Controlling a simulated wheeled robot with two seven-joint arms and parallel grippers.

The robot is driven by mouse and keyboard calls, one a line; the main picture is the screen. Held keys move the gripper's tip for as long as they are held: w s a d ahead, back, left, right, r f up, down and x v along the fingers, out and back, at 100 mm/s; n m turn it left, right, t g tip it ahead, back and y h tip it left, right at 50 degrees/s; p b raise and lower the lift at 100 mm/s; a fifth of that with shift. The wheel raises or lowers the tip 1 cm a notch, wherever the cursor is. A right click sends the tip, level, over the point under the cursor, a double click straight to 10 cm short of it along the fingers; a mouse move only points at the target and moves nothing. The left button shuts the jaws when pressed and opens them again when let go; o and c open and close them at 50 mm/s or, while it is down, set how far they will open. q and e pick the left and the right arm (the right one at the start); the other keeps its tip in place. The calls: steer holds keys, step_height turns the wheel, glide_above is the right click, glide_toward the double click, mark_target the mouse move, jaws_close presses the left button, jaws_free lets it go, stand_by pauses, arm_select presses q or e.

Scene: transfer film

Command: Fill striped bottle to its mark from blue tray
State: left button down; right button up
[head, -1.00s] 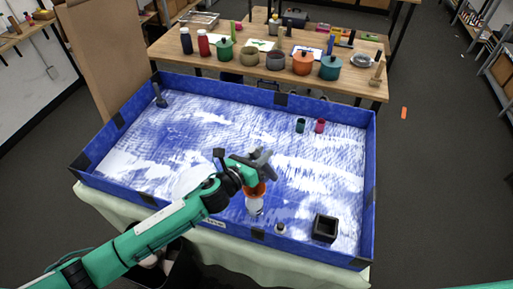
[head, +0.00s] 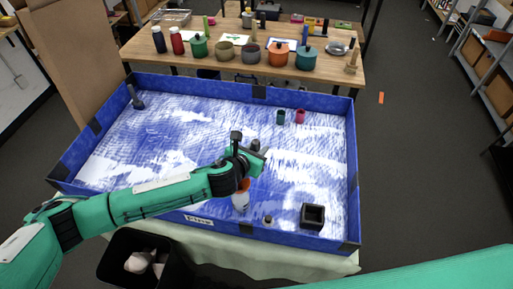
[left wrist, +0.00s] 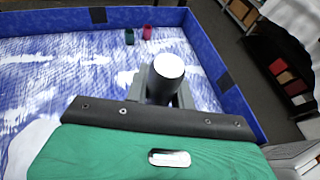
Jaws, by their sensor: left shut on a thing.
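The blue tray (head: 105,198) is a wide, low-walled box with a mottled blue-and-white floor, seen in the head view. A white bottle with an orange band (head: 240,201) stands near its front wall; I cannot make out stripes or a mark. My left gripper (head: 256,155) is over the tray, just above and right of the bottle in the picture. It is shut on a dark cylinder with a white round end (left wrist: 169,66), seen between the fingers in the left wrist view. The cylinder's lower part is hidden. My right gripper is out of view.
A small black square box (head: 312,216) and a small vial (head: 267,220) stand right of the bottle. A green cup (head: 280,117) and a red cup (head: 300,116) stand near the back wall. A dark tool (head: 136,98) is at far left. A wooden table (head: 130,48) with pots stands behind.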

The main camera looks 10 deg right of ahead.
arm_select(q)
steer(key=shift+r, duration=2.55)
steer(key=shift+f, duration=0.1)
